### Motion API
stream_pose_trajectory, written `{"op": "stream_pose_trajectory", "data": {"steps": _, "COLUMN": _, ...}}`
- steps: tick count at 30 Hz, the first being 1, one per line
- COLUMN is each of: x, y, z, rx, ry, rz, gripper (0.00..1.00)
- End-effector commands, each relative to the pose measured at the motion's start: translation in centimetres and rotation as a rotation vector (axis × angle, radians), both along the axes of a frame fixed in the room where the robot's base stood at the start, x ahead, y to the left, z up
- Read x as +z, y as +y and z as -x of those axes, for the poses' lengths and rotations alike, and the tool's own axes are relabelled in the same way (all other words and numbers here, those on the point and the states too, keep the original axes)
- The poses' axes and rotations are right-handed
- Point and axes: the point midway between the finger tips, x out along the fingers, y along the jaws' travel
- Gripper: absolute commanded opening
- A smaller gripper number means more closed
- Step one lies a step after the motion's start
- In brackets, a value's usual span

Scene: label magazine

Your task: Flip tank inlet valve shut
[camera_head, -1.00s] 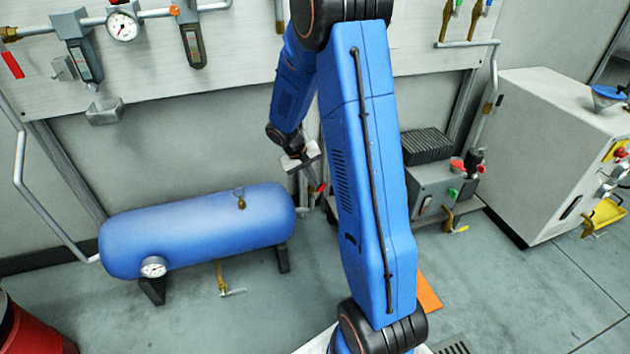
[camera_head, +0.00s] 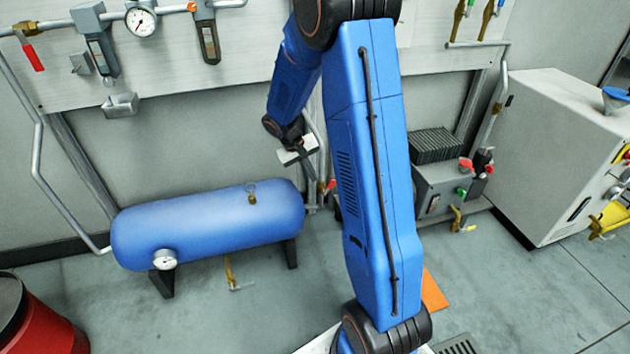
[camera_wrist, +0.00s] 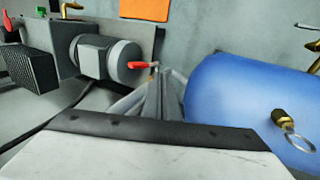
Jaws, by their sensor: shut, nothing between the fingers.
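The blue tank (camera_head: 205,228) lies on its side on short legs; its right end also fills the right of the wrist view (camera_wrist: 240,95). A small valve with a red lever (camera_head: 330,185) sits on the piping just right of the tank. In the wrist view its red lever (camera_wrist: 139,65) points left, toward a grey motor. My gripper (camera_head: 297,152) hangs above the tank's right end, apart from the lever. In the wrist view its grey fingers (camera_wrist: 163,92) are together and empty, near the lever in the picture. The fingertips are hard to make out.
A wall panel has a gauge (camera_head: 140,21) and another red-handled valve (camera_head: 33,57). A brass fitting with a ring (camera_wrist: 282,122) rises from the tank top. The machine with red and green knobs (camera_head: 445,190) stands right of my arm. A red drum (camera_head: 35,320) is front left.

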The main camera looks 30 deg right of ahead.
Motion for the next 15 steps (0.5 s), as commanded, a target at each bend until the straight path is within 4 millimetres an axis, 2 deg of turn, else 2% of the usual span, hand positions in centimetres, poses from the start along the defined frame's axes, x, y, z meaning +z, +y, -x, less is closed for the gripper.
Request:
{"op": "stream_pose_trajectory", "data": {"steps": 1, "x": 1.3, "y": -0.3, "z": 0.0, "rx": -0.004, "ry": -0.007, "rz": 0.001, "gripper": 0.00}}
{"op": "stream_pose_trajectory", "data": {"steps": 6, "x": 4.6, "y": -0.7, "z": 0.2, "rx": -0.003, "ry": -0.006, "rz": 0.001, "gripper": 0.00}}
{"op": "stream_pose_trajectory", "data": {"steps": 15, "x": 8.3, "y": -1.2, "z": 0.3, "rx": -0.003, "ry": -0.003, "rz": 0.001, "gripper": 0.00}}
